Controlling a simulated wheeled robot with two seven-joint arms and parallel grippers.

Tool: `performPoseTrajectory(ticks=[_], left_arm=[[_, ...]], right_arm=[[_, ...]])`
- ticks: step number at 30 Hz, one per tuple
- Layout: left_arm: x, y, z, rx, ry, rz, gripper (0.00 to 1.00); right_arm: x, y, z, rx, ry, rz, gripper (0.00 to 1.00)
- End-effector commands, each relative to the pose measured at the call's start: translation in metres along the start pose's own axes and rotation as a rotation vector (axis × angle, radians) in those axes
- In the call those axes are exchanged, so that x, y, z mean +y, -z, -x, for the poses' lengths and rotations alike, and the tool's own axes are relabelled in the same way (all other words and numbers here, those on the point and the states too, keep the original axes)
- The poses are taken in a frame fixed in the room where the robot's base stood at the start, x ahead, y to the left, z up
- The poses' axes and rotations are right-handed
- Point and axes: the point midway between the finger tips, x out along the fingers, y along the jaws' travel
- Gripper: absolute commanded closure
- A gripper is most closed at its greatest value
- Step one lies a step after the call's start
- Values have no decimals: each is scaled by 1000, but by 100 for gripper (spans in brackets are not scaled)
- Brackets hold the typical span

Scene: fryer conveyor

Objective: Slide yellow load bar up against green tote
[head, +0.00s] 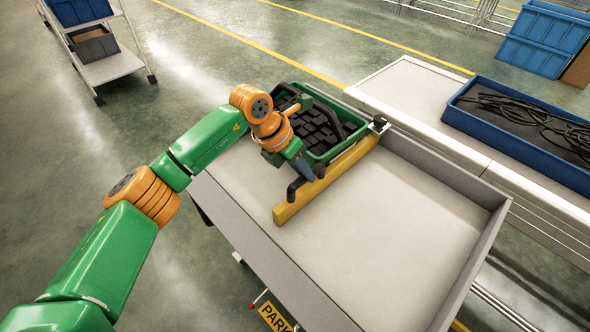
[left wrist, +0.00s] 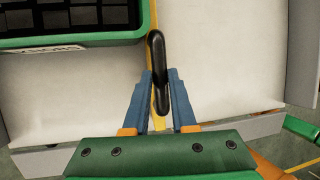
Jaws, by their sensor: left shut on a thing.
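The yellow load bar (head: 340,167) lies across the grey cart tray, running from its near left side to a black knob at the far side. The green tote (head: 342,98), filled with dark blocks, stands in the tray's far left corner; its rim also shows in the left wrist view (left wrist: 75,40). My right gripper is not in view.
The cart tray (head: 400,225) has raised walls and is bare on the right side of the bar. A conveyor (head: 410,90) with a blue tray (head: 460,112) of black cables runs behind it. A shelf cart (head: 110,68) stands at the upper left.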

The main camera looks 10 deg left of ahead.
Motion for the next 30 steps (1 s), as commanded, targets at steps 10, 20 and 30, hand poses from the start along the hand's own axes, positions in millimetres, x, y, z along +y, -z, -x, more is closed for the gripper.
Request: performPoseTrajectory(ticks=[10, 20, 30], left_arm=[[0, 0, 0, 1, -3, 1, 100], [0, 0, -1, 2, -2, 0, 45], [1, 0, 26, -4, -5, -1, 45]], right_arm=[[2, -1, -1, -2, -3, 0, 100], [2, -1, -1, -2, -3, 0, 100], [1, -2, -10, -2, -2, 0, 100]])
